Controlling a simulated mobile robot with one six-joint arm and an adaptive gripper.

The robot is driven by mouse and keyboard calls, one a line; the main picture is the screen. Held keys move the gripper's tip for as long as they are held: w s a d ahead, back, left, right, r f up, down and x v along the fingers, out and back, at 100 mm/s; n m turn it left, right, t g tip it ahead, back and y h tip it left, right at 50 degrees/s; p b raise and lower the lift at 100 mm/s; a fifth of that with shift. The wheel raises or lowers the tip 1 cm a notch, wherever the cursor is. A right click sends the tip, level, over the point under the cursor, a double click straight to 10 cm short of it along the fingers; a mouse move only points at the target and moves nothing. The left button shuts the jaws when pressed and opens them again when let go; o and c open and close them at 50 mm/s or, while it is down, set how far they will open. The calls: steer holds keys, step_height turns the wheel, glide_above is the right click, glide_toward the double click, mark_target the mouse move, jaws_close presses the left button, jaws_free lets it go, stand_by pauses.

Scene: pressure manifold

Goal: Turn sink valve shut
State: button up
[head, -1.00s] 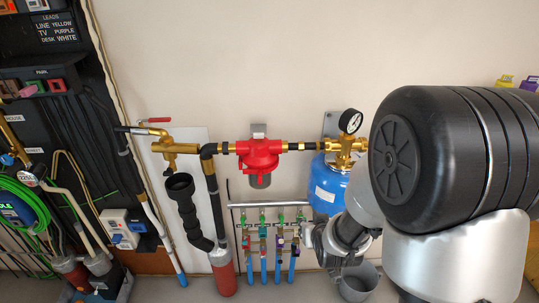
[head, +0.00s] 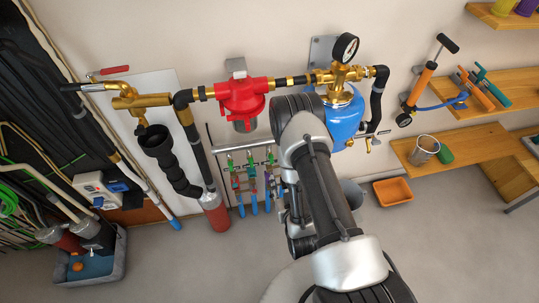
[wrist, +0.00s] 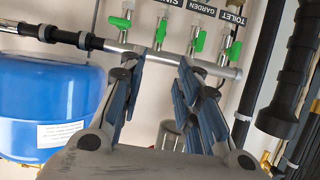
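The manifold (wrist: 180,58) shows in the wrist view as a silver bar with several green valve handles. A label cut off at the top edge, seemingly starting "SIN" (wrist: 170,3), sits near one green handle (wrist: 160,30). I cannot tell for certain which handle it belongs to. Labels reading GARDEN and TOILET are beside it. My gripper (wrist: 165,75) is open, its two blue-grey fingers spread below the bar in the picture, with nothing held between them. In the head view the green valves (head: 250,158) show left of my arm, and the gripper is mostly hidden.
A blue tank (head: 343,118) stands right of the valves, with a gauge (head: 345,47) above it. A red filter (head: 241,97) hangs over them. A black hose (head: 166,160) and a red cylinder (head: 216,214) are left. An orange tray (head: 393,191) lies on the floor at right.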

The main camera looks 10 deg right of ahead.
mark_target(272, 159)
steer(key=b+x, duration=0.4)
steer(key=x, duration=1.2)
steer(key=shift+w+f+b, duration=0.15)
steer(key=shift+w+b, duration=0.1)
steer(key=shift+b, duration=0.05)
jaws_close()
